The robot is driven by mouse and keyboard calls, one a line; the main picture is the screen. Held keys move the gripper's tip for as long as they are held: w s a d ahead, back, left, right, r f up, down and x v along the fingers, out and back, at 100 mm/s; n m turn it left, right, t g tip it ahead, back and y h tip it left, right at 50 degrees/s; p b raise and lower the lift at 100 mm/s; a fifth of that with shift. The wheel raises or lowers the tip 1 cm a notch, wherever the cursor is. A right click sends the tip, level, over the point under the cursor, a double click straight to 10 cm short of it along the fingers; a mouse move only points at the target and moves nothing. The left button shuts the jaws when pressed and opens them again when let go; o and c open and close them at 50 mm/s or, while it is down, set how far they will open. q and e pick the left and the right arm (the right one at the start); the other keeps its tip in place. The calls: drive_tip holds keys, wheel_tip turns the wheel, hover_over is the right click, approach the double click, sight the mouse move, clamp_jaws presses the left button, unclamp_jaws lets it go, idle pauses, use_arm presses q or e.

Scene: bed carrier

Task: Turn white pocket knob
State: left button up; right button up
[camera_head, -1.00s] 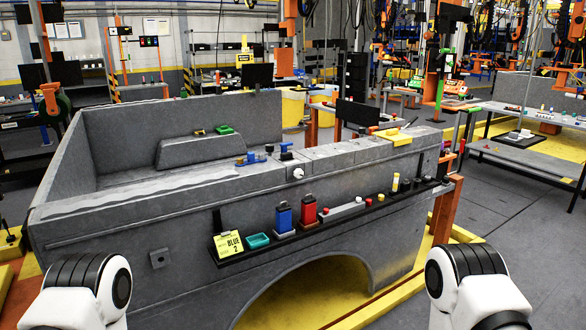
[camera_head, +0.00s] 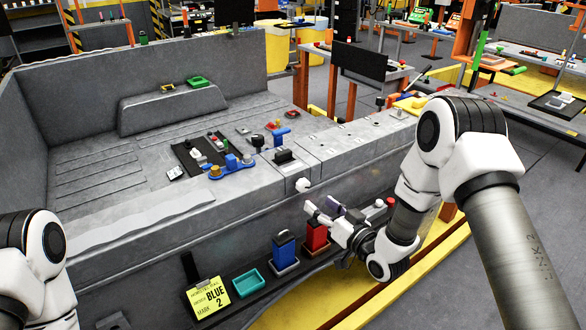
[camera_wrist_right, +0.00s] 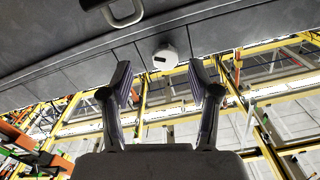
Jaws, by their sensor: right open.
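The white pocket knob (camera_head: 303,185) sits on the side wall of the grey truck bed, just below its top rail, in the head view. In the right wrist view the round white knob (camera_wrist_right: 165,58) has a dark slot in its face. It lies ahead of the fingertips and between their lines. My right gripper (camera_head: 322,208) is open and empty, a little below and right of the knob, apart from it. Its two fingers (camera_wrist_right: 165,84) stand spread in the wrist view. My left arm shows at the lower left edge, but its gripper is out of view.
A black shelf (camera_head: 262,300) along the bed's side holds a yellow BLUE 2 card (camera_head: 208,297), a teal tray (camera_head: 247,283), a blue block (camera_head: 284,250) and a red block (camera_head: 316,235), close below my right gripper. Small parts lie on the bed floor.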

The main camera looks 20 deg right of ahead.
sight(305, 186)
drive_tip(key=w, duration=0.2)
drive_tip(key=w+a+r+p, duration=0.1)
drive_tip(key=w, duration=0.1)
drive_tip(key=w+a+p, duration=0.1)
drive_tip(key=w, duration=0.1)
drive_tip(key=shift+w+a+r, duration=0.25)
drive_tip(key=shift+w+r, duration=0.1)
drive_tip(key=shift+r, duration=0.05)
drive_tip(key=shift+s+r, duration=0.2)
use_arm(q)
drive_tip(key=r, duration=0.1)
drive_tip(key=s+r, duration=0.1)
drive_tip(key=shift+r, duration=0.3)
use_arm(e)
drive_tip(key=shift+w, duration=0.1)
drive_tip(key=c, duration=1.2)
